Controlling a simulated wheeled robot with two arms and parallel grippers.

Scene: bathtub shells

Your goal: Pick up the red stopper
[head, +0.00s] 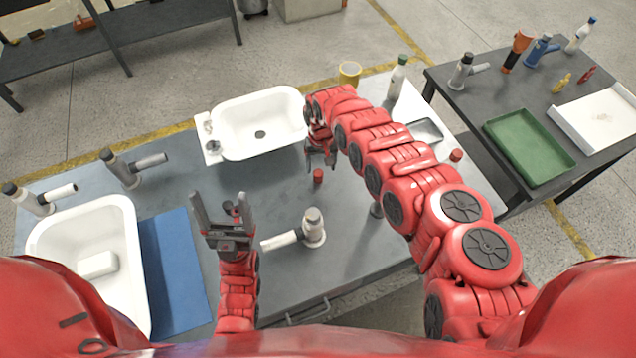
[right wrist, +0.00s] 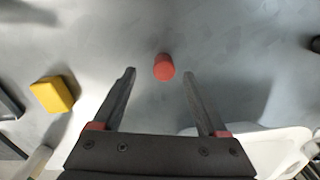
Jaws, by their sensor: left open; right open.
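The red stopper (head: 318,175) is a small red cylinder standing on the grey table, in front of the white basin's right end. My right gripper (head: 321,163) is open and empty over the table close to it. In the right wrist view the stopper (right wrist: 164,67) shows near the fingertips, in line with the gap between the two fingers; the fingers do not touch it. How high the fingertips are above the table is hard to tell. My left gripper (head: 219,196) is open and empty, left of the stopper and nearer to me.
A white basin (head: 262,122) stands behind and left. A grey faucet with a white spout (head: 313,228) is nearer to me. Another red piece (head: 455,155) lies right, beyond my right arm. A yellow object (head: 349,72) and a bottle (head: 398,78) stand at the back.

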